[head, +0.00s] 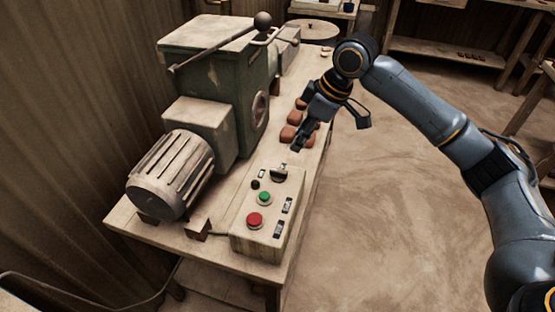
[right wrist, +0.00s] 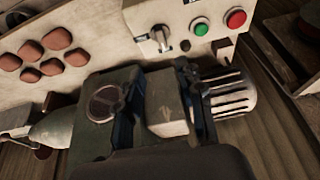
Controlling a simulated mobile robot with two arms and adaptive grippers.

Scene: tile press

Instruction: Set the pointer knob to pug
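The control box (head: 266,222) stands at the near end of the bench. Its pointer knob (head: 279,174) is a dark dial at the box's far end, and it shows grey-silver in the right wrist view (right wrist: 160,38). The labels around it are too small to read, so I cannot tell which mark it points to. My right gripper (head: 297,146) is just beyond the knob and apart from it. In the right wrist view its two fingers (right wrist: 156,84) are spread with nothing between them, and the knob lies past their tips. My left gripper is not in view.
A green button (head: 264,198) and a red button (head: 255,219) sit on the same box. The green press (head: 230,75) and its ribbed motor (head: 170,175) stand left of it. Several reddish tiles (head: 288,134) lie beyond the gripper. The floor to the right is clear.

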